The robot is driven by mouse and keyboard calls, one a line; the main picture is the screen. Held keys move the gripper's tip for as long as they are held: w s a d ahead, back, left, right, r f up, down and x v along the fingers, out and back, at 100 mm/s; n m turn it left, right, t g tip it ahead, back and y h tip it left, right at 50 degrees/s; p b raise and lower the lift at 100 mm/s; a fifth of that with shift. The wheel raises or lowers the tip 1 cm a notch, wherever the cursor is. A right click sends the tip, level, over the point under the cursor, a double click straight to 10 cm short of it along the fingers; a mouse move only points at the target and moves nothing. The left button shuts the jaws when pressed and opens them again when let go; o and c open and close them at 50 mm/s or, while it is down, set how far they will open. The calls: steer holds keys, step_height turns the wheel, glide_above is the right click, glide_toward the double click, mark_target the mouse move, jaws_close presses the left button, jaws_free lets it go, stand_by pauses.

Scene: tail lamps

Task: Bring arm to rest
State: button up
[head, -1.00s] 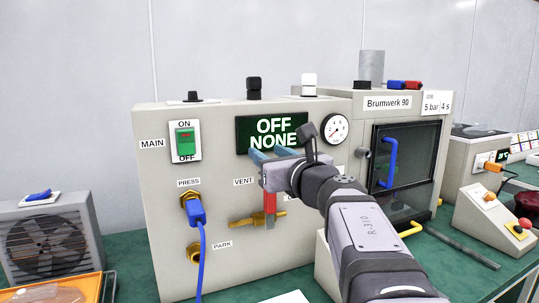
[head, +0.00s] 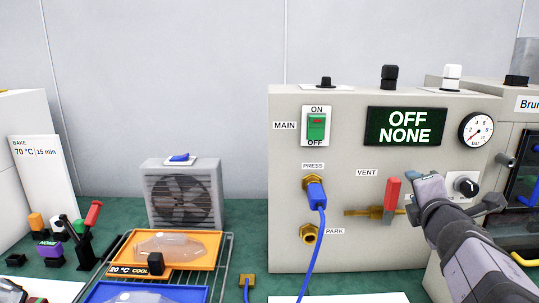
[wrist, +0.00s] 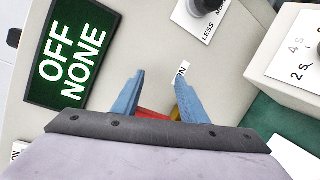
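My gripper (head: 424,190) is in front of the grey control panel (head: 290,215), just right of the red vent handle (head: 393,193). In the wrist view its two blue fingers (wrist: 157,84) stand apart with nothing gripped between them. Part of the red handle (wrist: 153,114) shows beyond the fingers, apart from them as far as I can tell. The handle stands upright on the brass vent valve (head: 362,212). The arm reaches in from the lower right and hides part of the panel.
The display (head: 406,126) reads OFF NONE. A blue hose plug (head: 316,192) sits in the PRESS port; the PARK port (head: 310,234) is empty. A knob (head: 465,185) is close right of the gripper. A fan (head: 183,195) and orange tray (head: 205,262) stand left.

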steer(key=s+a+f+m+g+p, duration=0.5)
steer(key=s+f+m+g+p, duration=0.2)
steer(key=f+m+p, duration=0.4)
steer(key=s+a+f+m+g+y+p, duration=0.1)
steer(key=s+a+m+g+p, duration=0.3)
steer(key=s, duration=0.6)
steer(key=s+a+f+m+g+y+p, duration=0.2)
steer(key=s+a+m+g+y+p, duration=0.1)
steer(key=s+a+p, duration=0.4)
steer(key=s+a+m+g, duration=0.1)
steer(key=s, duration=0.2)
steer(key=shift+a+f+m+g, duration=0.2)
steer(key=shift+f+m+g, duration=0.1)
steer(key=shift+g, duration=0.1)
